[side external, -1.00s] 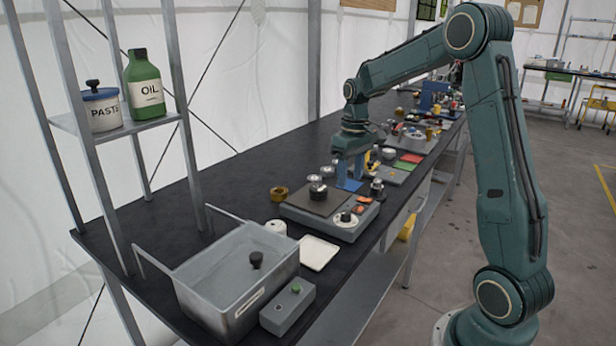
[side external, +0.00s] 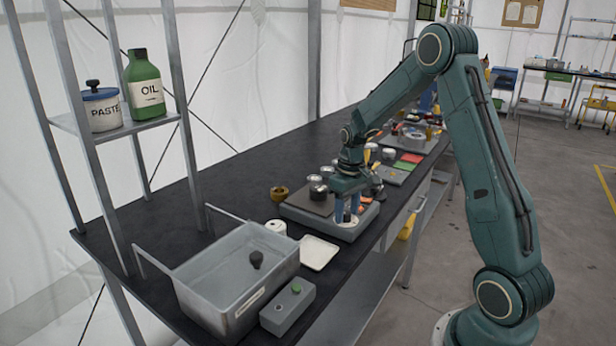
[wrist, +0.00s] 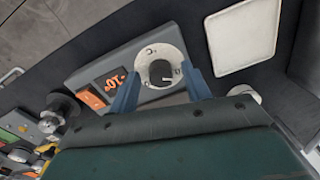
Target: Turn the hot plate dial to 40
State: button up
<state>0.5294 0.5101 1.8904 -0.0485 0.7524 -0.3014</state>
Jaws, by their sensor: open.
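The hot plate (side external: 301,212) is a grey unit with a dark top, standing on the black bench in the side view. Its dial is a dark knob (wrist: 160,72) on a white disc, seen in the wrist view between my two blue fingers. An orange display (wrist: 108,84) beside it shows digits that appear upside down and are hard to read. My gripper (side external: 346,217) points down over the dial corner of the hot plate. It is open, with one finger on each side of the dial, and I cannot tell if they touch it. The gripper hides the dial in the side view.
A white square tray (side external: 318,252) lies just in front of the hot plate. A metal basin (side external: 236,275) and a grey box with a green button (side external: 287,309) stand nearer. Small metal pots (side external: 319,187) sit on the plate. A brass nut (side external: 279,193) is beside it.

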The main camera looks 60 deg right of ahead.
jog(key=shift+c, duration=0.5)
jog(key=c, duration=0.9)
jog(key=shift+m, duration=0.4)
jog(key=m, duration=1.1)
jog(key=shift+a, duration=0.1)
jog(key=o, duration=1)
